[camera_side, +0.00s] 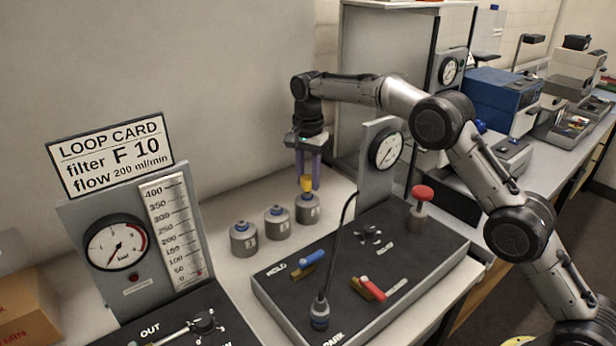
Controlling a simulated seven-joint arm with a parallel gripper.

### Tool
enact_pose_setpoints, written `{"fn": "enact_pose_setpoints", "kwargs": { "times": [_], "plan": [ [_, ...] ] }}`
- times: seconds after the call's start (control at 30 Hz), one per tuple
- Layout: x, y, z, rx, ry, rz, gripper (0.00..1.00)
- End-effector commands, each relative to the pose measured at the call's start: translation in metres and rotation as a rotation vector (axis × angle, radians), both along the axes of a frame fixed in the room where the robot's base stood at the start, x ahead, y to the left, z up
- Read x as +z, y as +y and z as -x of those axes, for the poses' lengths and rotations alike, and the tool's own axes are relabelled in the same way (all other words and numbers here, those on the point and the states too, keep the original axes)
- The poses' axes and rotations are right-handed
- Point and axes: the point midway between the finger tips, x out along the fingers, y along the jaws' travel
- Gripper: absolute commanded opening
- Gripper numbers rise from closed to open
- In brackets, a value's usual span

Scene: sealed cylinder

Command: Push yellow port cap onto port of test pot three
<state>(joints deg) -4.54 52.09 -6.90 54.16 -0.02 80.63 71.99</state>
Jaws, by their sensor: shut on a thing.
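Three grey test pots with blue tops stand in a row on the bench: the left pot (244,240), the middle pot (277,224) and the right pot (308,211). Their small labels are too small to read for certain. My gripper (308,184) points straight down over the right pot, its purple fingers shut on the yellow port cap (307,184). The cap is right at the top of the right pot. Whether it touches or sits on the port, I cannot tell at this size.
A dark panel (425,243) with blue and red handles, a red knob (422,193) and a black cable stands in front right of the pots. A gauge board (112,245) with a loop card (110,155) stands at left. A second gauge (386,151) stands right of my gripper.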

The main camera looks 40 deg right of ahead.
Motion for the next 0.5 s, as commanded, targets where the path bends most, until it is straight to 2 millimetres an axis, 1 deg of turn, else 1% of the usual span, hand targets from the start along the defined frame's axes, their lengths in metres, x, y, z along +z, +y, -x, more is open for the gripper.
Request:
{"fn": "enact_pose_setpoints", "kwargs": {
  "times": [0.5],
  "plan": [
    [-0.0093, 0.0, 0.0001, 0.0, 0.0, 0.0, 0.0]
  ]
}}
